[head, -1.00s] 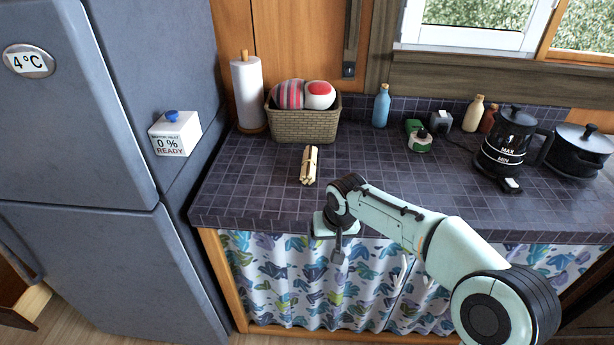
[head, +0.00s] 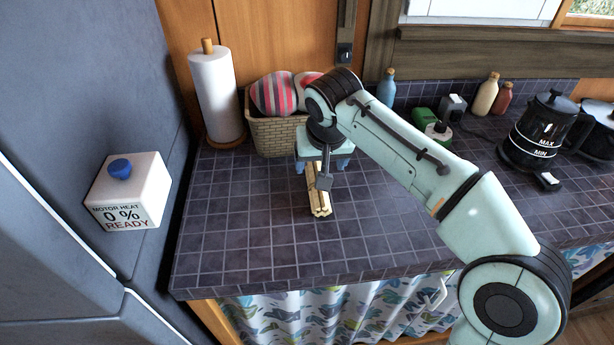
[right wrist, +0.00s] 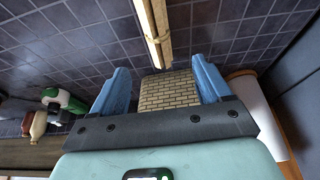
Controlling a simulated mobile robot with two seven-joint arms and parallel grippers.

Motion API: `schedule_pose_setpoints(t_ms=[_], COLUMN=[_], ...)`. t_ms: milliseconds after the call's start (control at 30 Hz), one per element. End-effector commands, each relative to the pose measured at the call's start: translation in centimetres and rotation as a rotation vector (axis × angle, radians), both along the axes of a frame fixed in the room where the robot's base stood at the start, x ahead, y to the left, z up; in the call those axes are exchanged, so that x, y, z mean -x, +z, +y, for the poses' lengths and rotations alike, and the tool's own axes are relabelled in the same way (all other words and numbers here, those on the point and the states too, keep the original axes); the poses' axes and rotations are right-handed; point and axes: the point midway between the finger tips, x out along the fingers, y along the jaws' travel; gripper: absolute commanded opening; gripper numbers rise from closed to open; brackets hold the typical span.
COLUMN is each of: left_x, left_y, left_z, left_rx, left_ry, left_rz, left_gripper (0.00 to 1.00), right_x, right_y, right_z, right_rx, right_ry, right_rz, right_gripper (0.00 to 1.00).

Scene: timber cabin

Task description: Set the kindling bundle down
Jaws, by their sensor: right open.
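The kindling bundle (head: 319,203), several pale sticks tied together, lies on the dark tiled counter (head: 260,235). My right gripper (head: 323,165) is above the bundle's far end, with its blue fingers apart and hiding part of it. In the right wrist view the bundle (right wrist: 154,28) shows beyond the open fingers (right wrist: 160,80), roughly in line with the gap between them. The fingers do not appear to grip it. My left gripper is not in view.
A wicker basket (head: 277,137) with striped balls stands just behind the gripper, beside a paper towel roll (head: 217,95). A blue bottle (head: 387,88) and black kettle (head: 541,132) stand to the right. The counter left of and in front of the bundle is clear.

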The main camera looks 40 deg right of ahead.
Motion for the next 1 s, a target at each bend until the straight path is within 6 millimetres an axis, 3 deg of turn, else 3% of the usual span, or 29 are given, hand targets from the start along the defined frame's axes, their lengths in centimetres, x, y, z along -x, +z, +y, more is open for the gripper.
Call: schedule_pose_setpoints(t_ms=[100, 300, 633, 900, 1000], left_x=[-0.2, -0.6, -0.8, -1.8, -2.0], left_y=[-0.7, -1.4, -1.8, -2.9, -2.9], left_z=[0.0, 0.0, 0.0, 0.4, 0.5], left_rx=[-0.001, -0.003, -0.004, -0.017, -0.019], left_ry=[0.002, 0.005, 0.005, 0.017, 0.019], left_rz=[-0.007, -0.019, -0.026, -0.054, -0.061], left_gripper=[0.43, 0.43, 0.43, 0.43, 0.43], right_x=[-0.7, -2.0, -2.9, -4.4, -4.5], right_y=[-2.5, -5.8, -7.7, -11.2, -11.6], right_z=[-0.5, -1.1, -1.7, -2.6, -2.7], right_rx=[0.0, -0.001, 0.0, -0.001, -0.001], right_ry=[-0.002, 0.0, -0.001, -0.001, 0.001], right_rz=[0.008, 0.006, 0.004, 0.005, 0.004], right_gripper=[0.77, 0.77, 0.77, 0.77, 0.77])
